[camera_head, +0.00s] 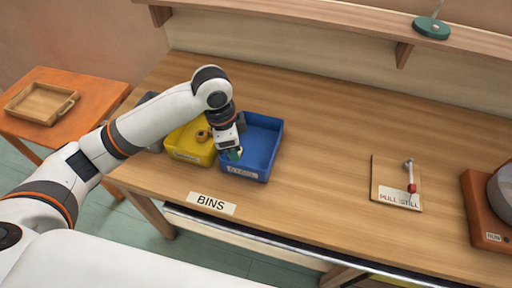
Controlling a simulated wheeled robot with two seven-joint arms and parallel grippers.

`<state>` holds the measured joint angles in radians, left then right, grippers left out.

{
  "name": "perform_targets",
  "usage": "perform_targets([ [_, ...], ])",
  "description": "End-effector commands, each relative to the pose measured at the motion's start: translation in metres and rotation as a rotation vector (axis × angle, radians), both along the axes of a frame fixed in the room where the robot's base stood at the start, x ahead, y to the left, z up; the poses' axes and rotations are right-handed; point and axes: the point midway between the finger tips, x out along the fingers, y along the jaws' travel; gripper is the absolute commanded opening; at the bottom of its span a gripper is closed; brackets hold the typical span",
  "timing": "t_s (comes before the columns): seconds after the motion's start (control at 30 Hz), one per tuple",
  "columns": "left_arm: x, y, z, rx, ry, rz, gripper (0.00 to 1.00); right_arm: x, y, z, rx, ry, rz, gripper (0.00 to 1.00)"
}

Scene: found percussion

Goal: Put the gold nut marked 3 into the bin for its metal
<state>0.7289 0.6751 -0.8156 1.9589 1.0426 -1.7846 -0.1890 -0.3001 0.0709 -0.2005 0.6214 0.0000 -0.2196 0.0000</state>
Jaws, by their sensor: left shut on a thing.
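A yellow bin (186,153) and a blue bin (266,152) stand side by side on the wooden bench. The blue bin's label seems to read STEEL; the yellow bin's label is too small to read. A small gold-brown nut-like thing (202,136) shows in the yellow bin; no number is readable on it. My left gripper (234,154) points down over the left part of the blue bin, near the yellow bin. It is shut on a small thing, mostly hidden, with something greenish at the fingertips. My right gripper is not in view.
A BINS sign (212,203) lies at the bench's front edge. A board with a red-handled lever (411,188) is at right, beside a wooden box with a grey round thing (503,190). A wooden tray (40,103) sits on an orange table (88,90). The bench's middle is clear.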

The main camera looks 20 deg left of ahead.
Motion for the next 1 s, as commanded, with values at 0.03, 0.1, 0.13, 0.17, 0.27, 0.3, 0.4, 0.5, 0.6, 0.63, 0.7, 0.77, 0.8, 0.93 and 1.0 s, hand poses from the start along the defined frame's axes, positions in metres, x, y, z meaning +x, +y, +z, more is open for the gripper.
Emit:
perform_targets([
  [0.03,0.008,-0.003,0.002,-0.003,0.001,-0.105,0.06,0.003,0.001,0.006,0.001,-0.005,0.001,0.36],
  [0.1,0.017,-0.006,-0.001,-0.003,0.001,-0.267,0.06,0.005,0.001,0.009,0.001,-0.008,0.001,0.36],
  [0.13,0.020,-0.007,-0.002,-0.003,0.001,-0.336,0.06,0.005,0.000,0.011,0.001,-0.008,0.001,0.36],
  [0.17,0.024,-0.008,-0.003,-0.004,0.001,-0.402,0.06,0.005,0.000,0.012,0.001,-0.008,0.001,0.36],
  [0.27,0.034,-0.012,-0.007,-0.004,-0.001,-0.610,0.06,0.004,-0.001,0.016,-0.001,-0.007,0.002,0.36],
  [0.3,0.037,-0.013,-0.008,-0.003,0.000,-0.682,0.06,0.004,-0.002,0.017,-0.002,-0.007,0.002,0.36],
  [0.4,0.044,-0.015,-0.012,-0.003,0.000,-0.830,0.06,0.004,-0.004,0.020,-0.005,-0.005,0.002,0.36],
  [0.5,0.048,-0.016,-0.014,-0.004,-0.001,-0.930,0.06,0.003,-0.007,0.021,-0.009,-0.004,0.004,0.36],
  [0.6,0.050,-0.017,-0.018,-0.003,-0.001,-0.982,0.06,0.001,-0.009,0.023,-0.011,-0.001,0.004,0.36],
  [0.63,0.050,-0.017,-0.022,-0.004,0.001,-0.990,0.06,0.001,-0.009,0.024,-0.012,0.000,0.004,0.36],
  [0.7,0.049,-0.017,-0.033,-0.004,0.002,-0.998,0.06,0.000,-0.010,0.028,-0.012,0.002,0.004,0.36],
  [0.77,0.049,-0.017,-0.045,-0.005,0.004,-0.998,0.06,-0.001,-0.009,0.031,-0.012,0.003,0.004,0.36],
  [0.8,0.049,-0.017,-0.052,-0.004,0.003,-0.998,0.06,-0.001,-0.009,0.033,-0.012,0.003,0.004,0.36],
  [0.93,0.050,-0.017,-0.072,-0.003,0.001,-0.998,0.06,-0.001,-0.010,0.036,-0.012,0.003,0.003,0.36],
  [1.0,0.050,-0.017,-0.077,-0.003,-0.002,-0.997,0.06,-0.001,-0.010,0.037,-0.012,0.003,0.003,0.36],
])
